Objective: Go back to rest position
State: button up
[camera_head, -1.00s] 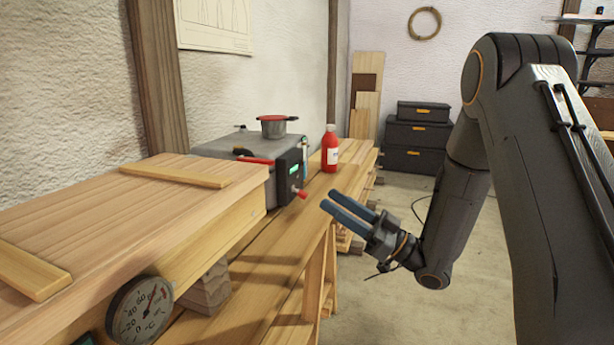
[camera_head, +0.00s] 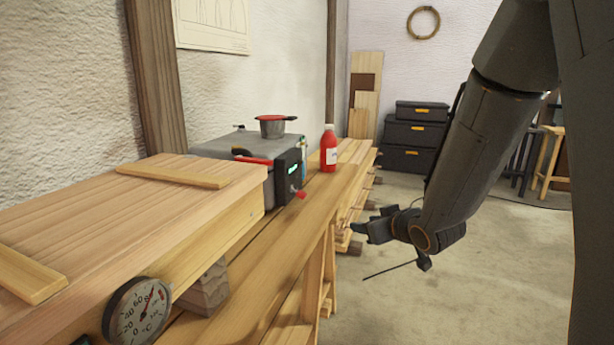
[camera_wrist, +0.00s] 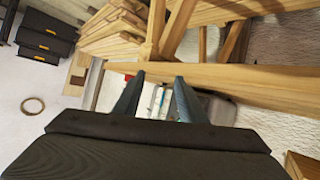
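My gripper (camera_head: 366,231) is beside the right edge of the wooden workbench (camera_head: 290,236), over the floor, with my arm coming down from the upper right. Its fingers are seen nearly end-on in the head view. In the wrist view my gripper (camera_wrist: 160,78) has its two blue fingers apart, with nothing held between them. Bench timber shows beyond the fingertips there.
On the bench are a long wooden box (camera_head: 120,205) with a dial thermometer (camera_head: 137,312), a grey boiler unit (camera_head: 225,146) with a small pot (camera_head: 272,128), and a red bottle (camera_head: 328,152). Black cases (camera_head: 412,135) stand at the back.

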jog(key=s+d+f+m+g+h, duration=0.25)
jog(key=s+g, duration=0.25)
jog(key=s, duration=0.8)
jog(key=s+d+f+m+g+h, duration=0.1)
jog(key=s+f+m+g, duration=0.25)
jog(key=s, duration=0.85)
jog(key=s+a+f+n+g+b, duration=0.3)
jog(key=s+a+n+g+b, duration=0.15)
jog(key=s+a+b, duration=0.5)
jog(key=d+r+m+p, duration=0.2)
jog(key=d+r+p, duration=0.3)
jog(key=p, duration=0.5)
jog(key=d+r+m+t+p, duration=0.1)
jog(key=d+r+p, duration=0.3)
jog(key=r+p, duration=0.6)
jog(key=shift+w+d+m+p, duration=0.3)
jog(key=shift+d+m+p, duration=0.05)
jog(key=shift+p, duration=0.4)
